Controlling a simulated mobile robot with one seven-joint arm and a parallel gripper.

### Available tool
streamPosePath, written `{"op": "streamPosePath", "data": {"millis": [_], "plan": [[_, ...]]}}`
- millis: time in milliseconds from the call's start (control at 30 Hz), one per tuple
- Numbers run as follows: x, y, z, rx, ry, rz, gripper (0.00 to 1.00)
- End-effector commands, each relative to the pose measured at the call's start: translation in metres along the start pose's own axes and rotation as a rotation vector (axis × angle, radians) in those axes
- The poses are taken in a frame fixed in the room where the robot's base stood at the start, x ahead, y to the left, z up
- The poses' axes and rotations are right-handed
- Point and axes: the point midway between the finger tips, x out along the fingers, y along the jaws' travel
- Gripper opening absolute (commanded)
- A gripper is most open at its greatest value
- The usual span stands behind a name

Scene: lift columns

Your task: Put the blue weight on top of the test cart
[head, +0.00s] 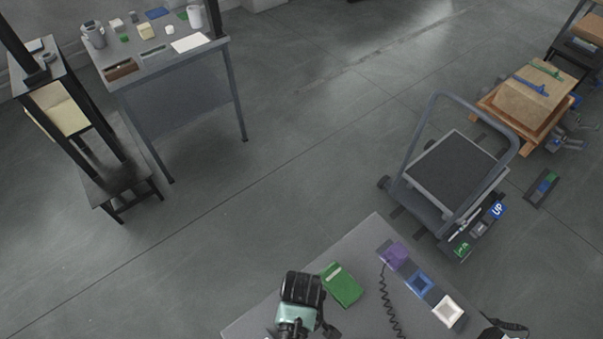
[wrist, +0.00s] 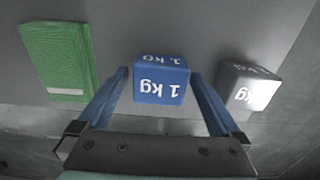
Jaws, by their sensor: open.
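In the wrist view the blue weight (wrist: 161,80), a cube marked 1 kg, sits on the grey table between the two blue fingers of my gripper (wrist: 160,76). The fingers are open, one on each side of it; I cannot tell whether either touches it. In the head view my gripper's black and teal wrist (head: 301,296) is over the near table; its fingertips and the blue weight are hidden there. A cart with a dark top and grey push handle (head: 452,172), likely the test cart, stands on the floor at right.
A grey weight (wrist: 248,86) stands right of the blue one in the wrist view. A green box (head: 341,285) lies beside my wrist on the near table (head: 262,318). A panel with purple, blue and white squares (head: 420,284) lies right. Small UP sign (head: 498,209) at the cart.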

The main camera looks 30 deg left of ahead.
Motion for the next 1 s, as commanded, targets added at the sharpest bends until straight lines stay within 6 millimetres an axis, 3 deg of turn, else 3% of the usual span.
{"op": "streamPosePath", "data": {"millis": [267,700,1000], "plan": [[-0.022,0.001,-0.001,0.0,0.003,0.003,1.0],[-0.105,0.001,-0.001,0.0,0.003,0.004,1.0],[-0.123,0.0,0.0,0.0,0.0,0.0,1.0]]}}
